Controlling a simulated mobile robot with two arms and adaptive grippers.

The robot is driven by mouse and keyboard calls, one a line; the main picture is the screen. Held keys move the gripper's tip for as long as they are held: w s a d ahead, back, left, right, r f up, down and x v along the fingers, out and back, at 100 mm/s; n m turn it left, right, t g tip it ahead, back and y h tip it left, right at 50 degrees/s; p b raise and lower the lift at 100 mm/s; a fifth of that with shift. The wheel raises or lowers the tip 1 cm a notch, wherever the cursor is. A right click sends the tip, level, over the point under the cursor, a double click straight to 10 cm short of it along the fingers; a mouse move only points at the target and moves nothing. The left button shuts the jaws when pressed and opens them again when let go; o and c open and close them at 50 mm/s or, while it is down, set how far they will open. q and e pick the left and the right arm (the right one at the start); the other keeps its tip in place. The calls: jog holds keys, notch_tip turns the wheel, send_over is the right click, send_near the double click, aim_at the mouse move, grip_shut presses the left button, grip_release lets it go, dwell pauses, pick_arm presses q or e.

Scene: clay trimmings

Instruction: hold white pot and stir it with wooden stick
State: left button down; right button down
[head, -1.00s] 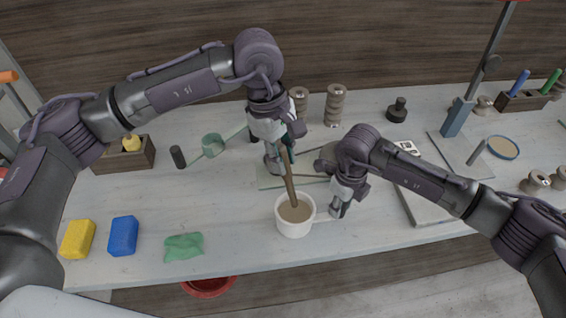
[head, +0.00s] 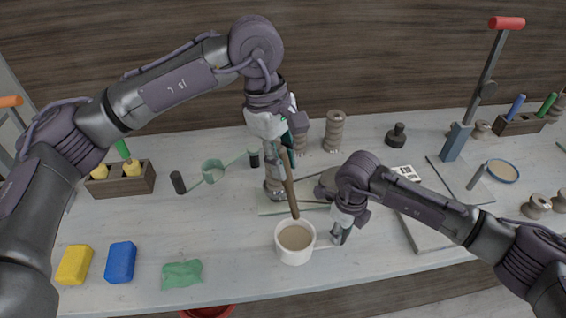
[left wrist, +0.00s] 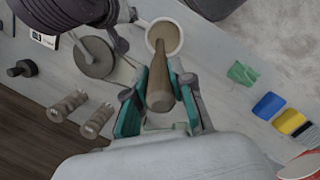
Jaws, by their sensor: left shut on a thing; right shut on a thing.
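The white pot (head: 291,257) stands near the table's front edge with tan liquid inside. My right gripper (head: 341,232) is shut on the pot's handle, at its right side. My left gripper (head: 287,148) is shut on the upper part of the wooden stick (head: 290,190), behind and above the pot. The stick points down and its lower tip shows at the pot's far rim, apparently clear of the liquid. In the left wrist view the stick (left wrist: 160,85) lies between the teal fingers (left wrist: 158,100), and its far end overlaps the pot (left wrist: 150,47).
A yellow block (head: 74,265), blue sponge (head: 120,262) and green cloth (head: 182,275) lie at the front left. Grey spools (head: 334,132) stand behind. A grey board (head: 435,230) lies right, partly under my right arm. The table between cloth and pot is clear.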

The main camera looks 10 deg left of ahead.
dwell(0.3)
jog(key=c, duration=0.7)
grip_release()
jog(key=shift+c, duration=0.2)
notch_tip(320, 180, up, 12)
jog(key=shift+r, duration=0.1)
